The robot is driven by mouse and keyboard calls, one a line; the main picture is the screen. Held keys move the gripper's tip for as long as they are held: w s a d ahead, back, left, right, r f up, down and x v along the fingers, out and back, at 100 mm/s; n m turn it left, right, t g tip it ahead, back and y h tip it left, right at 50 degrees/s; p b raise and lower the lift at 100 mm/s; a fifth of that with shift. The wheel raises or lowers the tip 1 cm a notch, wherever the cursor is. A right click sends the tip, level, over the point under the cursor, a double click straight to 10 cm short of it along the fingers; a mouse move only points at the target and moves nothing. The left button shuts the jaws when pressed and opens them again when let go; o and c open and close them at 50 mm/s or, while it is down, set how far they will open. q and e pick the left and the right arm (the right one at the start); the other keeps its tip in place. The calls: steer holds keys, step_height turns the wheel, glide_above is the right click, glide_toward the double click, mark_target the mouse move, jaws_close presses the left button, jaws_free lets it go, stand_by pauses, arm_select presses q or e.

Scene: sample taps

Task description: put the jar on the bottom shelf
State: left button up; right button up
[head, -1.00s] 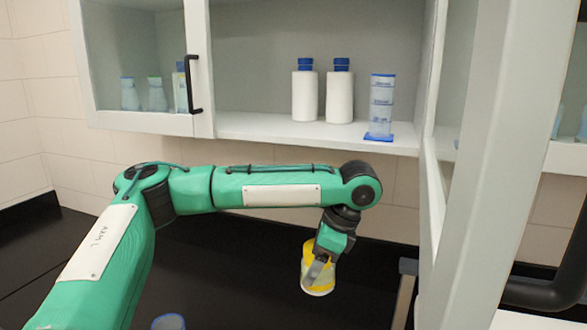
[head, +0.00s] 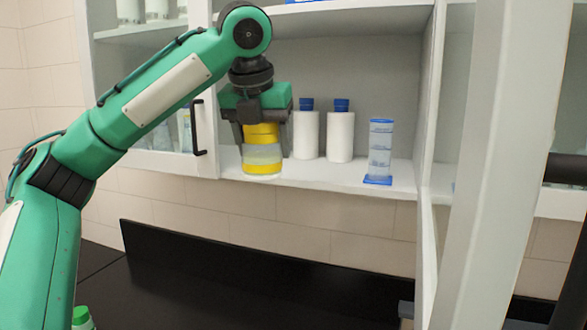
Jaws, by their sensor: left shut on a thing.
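The jar (head: 262,157) has a yellow lid, a clear body and a yellow band near its base. My left gripper (head: 262,132) is shut on the jar's upper part and holds it upright. The jar is at the front of the bottom shelf (head: 310,175), at its left part. I cannot tell whether its base touches the shelf or hangs just above or before the edge. My right gripper is not in view.
Two white bottles with blue caps (head: 306,135) (head: 340,136) stand right of the jar. A clear cylinder with a blue base (head: 380,152) stands farther right. A glass door with a black handle (head: 198,127) is at left. An open door (head: 497,160) is at right.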

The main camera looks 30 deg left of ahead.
arm_select(q)
steer(key=shift+s+a+r+m, duration=0.2)
steer(key=shift+s+r+m, duration=0.1)
steer(key=shift+r, duration=0.25)
steer(key=shift+s+a+r+m, duration=0.2)
steer(key=shift+r+m, duration=0.1)
steer(key=shift+r, duration=0.25)
steer(key=shift+w+r+h, duration=0.15)
steer(key=shift+w+h, duration=0.1)
steer(key=shift+h, duration=0.05)
steer(key=shift+w+a+f+p, duration=0.7)
steer(key=shift+w+p, duration=0.2)
steer(key=shift+w, duration=2.2)
steer(key=shift+w+a+f+p, duration=0.55)
steer(key=shift+w+a+p, duration=0.35)
steer(key=shift+w, duration=2.15)
steer(key=shift+w+a+f+p, duration=0.7)
steer(key=shift+w+p, duration=0.2)
steer(key=shift+w, duration=2.2)
steer(key=shift+d+f+p, duration=0.1)
steer(key=shift+f+p, duration=0.45)
steer(key=shift+f, duration=0.3)
steer(key=shift+w+f+p, duration=0.2)
steer(key=shift+f+p, duration=0.35)
steer(key=shift+p, duration=0.05)
steer(key=shift+a+f, duration=0.2)
steer(key=shift+f, duration=0.05)
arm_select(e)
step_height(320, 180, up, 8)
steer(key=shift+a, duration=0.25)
